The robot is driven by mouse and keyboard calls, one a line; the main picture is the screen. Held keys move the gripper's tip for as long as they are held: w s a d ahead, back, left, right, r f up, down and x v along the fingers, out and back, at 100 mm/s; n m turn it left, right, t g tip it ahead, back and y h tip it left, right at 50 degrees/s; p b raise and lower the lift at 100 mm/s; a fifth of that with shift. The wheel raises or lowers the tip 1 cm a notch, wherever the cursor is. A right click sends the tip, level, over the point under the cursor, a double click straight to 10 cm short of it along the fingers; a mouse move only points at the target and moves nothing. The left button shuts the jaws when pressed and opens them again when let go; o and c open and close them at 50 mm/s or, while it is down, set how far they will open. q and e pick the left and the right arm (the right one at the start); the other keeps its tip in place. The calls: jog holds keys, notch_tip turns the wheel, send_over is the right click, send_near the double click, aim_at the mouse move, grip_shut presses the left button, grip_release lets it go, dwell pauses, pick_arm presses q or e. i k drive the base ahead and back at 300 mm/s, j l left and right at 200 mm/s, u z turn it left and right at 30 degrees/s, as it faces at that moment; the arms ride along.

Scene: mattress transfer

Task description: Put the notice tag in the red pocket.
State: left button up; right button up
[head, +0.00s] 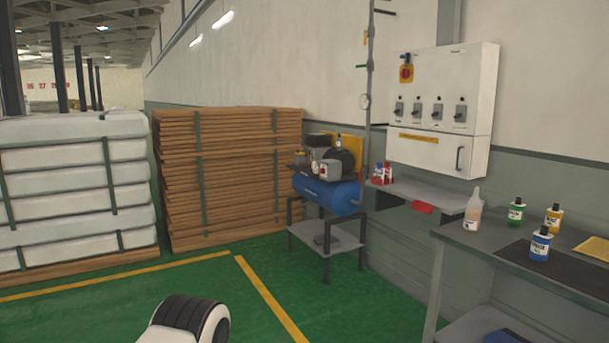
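I cannot make out a notice tag for certain. A small red item (422,208) hangs at the front edge of the grey wall shelf (434,196). It is too small to tell whether it is a pocket. A white control cabinet (478,85) on the wall above has a red and yellow rotary switch (406,73) with a dark piece at its top, and a yellow label strip (418,138). Neither of my grippers is in view.
A grey workbench (455,243) at the right holds several bottles and a dark mat (515,263). A blue compressor (328,193) stands on a frame left of the shelf. Stacked boards (230,170) and wrapped mattresses (70,185) stand left. Green floor (340,300) before the compressor is clear.

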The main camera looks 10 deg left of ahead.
aim_at(421, 211)
jog(key=i+j+u, duration=0.1)
jog(key=i+u, duration=0.2)
jog(key=i, duration=0.25)
jog(key=i+j, duration=0.1)
jog(key=i, duration=0.55)
jog(key=i+j, duration=0.1)
jog(key=i, duration=0.55)
jog(key=i+j+z, duration=0.1)
jog(key=i, duration=0.55)
jog(key=i+j, duration=0.2)
jog(key=i, duration=0.4)
